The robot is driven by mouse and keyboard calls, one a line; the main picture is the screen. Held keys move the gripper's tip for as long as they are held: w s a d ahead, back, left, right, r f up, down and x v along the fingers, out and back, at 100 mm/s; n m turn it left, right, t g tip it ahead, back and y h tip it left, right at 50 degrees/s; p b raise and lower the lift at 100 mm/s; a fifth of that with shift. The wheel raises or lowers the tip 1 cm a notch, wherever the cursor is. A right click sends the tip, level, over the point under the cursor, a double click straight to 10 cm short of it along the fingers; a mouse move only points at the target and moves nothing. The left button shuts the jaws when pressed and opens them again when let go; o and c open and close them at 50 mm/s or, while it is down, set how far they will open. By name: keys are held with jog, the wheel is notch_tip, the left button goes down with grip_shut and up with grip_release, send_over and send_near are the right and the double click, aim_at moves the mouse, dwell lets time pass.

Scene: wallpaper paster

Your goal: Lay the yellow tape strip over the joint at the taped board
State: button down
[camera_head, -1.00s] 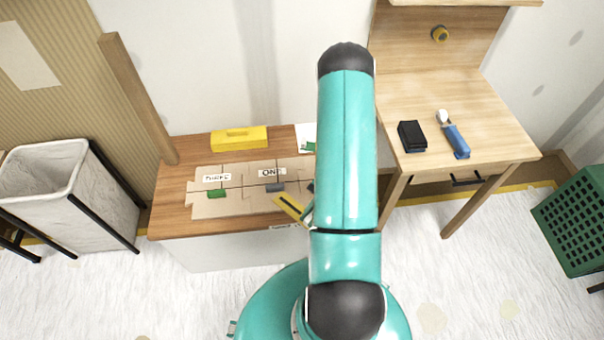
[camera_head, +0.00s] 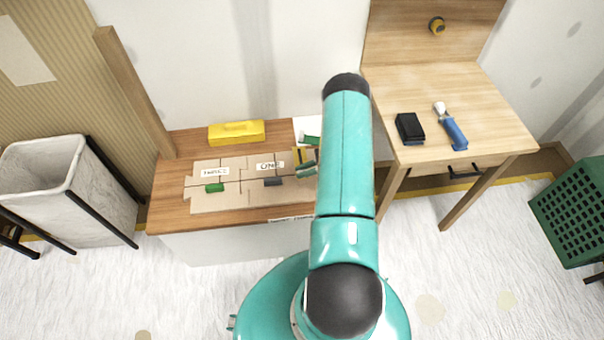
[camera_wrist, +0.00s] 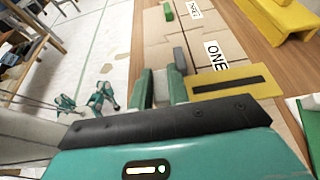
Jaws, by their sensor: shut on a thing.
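The yellow tape strip (camera_head: 303,155), with a dark bar along it, also shows in the wrist view (camera_wrist: 235,84). My gripper (camera_wrist: 162,86) is shut on its near end, and the strip sticks out to the right above the board. In the head view my arm partly covers my gripper (camera_head: 307,170). The jointed cardboard board (camera_head: 230,202) lies on the wooden bench, with labels reading THRICE (camera_head: 215,171) and ONE (camera_head: 269,166). A green block (camera_head: 214,187) and a grey block (camera_head: 273,182) sit on its seams. The board's right end is hidden by my arm. I cannot tell whether the strip touches the board.
A yellow box (camera_head: 237,132) stands behind the board. A white sheet with a green item (camera_head: 309,139) lies at the bench's back right. The right table (camera_head: 480,95) holds a black block (camera_head: 410,128) and a blue-handled tool (camera_head: 452,130). A bin (camera_head: 45,185) stands at left.

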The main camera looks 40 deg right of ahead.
aim_at(301, 160)
jog(key=w+f, duration=0.1)
jog(key=d+f, duration=0.1)
jog(key=w+f, duration=0.1)
jog(key=shift+w+d+f, duration=0.25)
jog(key=shift+w+f, duration=0.05)
jog(key=shift+f, duration=0.05)
jog(key=shift+w+d+f, duration=0.1)
jog(key=shift+w+f, duration=0.05)
jog(key=shift+f, duration=0.8)
jog(key=shift+w+d+f, duration=0.1)
jog(key=shift+f, duration=0.8)
jog(key=shift+f, duration=0.2)
jog(key=c, duration=1.3)
grip_release()
jog(key=shift+c, duration=0.2)
jog(key=shift+r, duration=0.1)
